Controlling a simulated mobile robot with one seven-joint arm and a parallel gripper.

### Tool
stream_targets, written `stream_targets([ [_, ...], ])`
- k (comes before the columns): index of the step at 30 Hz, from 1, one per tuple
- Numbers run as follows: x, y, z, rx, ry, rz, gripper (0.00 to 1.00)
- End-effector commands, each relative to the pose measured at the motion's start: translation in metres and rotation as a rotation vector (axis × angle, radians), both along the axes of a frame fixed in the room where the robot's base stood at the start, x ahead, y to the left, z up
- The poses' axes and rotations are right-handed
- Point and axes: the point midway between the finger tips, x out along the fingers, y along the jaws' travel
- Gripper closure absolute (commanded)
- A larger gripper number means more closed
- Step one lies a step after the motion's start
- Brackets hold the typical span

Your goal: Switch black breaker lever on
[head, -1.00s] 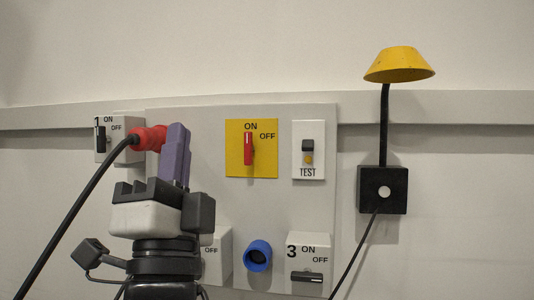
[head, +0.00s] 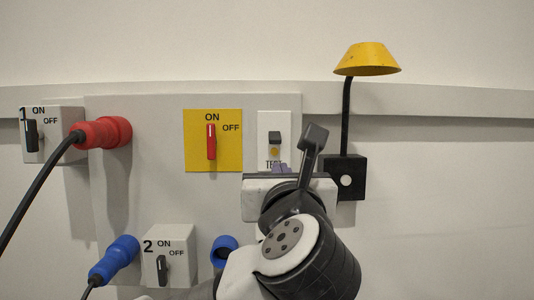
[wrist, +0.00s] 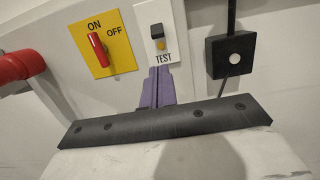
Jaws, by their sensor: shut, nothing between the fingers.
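The small black breaker lever (head: 274,137) sits on a white plate (head: 263,125) marked TEST, above a small yellow button (head: 274,152). In the wrist view the lever (wrist: 157,31) is near the top centre, with the button (wrist: 160,44) just under it. I cannot tell the lever's exact tilt. My gripper (head: 281,168) has its purple fingers shut and empty, just below the TEST plate in the head view. In the wrist view the fingertips (wrist: 160,71) lie right below the TEST label. I cannot tell whether they touch the panel.
A yellow plate (head: 226,150) with a red lever (head: 211,141) upright at ON is to the left. A black box (head: 358,190) with a yellow lamp (head: 367,58) stands to the right. A red plug (head: 101,132), a blue plug (head: 116,259) and switch boxes are further left.

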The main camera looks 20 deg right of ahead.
Motion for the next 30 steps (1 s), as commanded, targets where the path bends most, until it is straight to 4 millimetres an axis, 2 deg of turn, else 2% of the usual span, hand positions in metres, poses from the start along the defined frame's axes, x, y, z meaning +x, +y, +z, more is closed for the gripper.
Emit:
stream_targets([
  [8, 0.005, -0.001, 0.002, -0.005, 0.0, -0.002, 1.0],
  [11, 0.017, -0.004, 0.005, -0.006, 0.003, -0.002, 1.0],
  [21, 0.074, -0.02, 0.014, -0.007, 0.003, -0.002, 1.0],
  [25, 0.088, -0.025, 0.015, -0.006, 0.002, -0.003, 1.0],
  [30, 0.095, -0.027, 0.016, -0.006, -0.001, -0.003, 1.0],
])
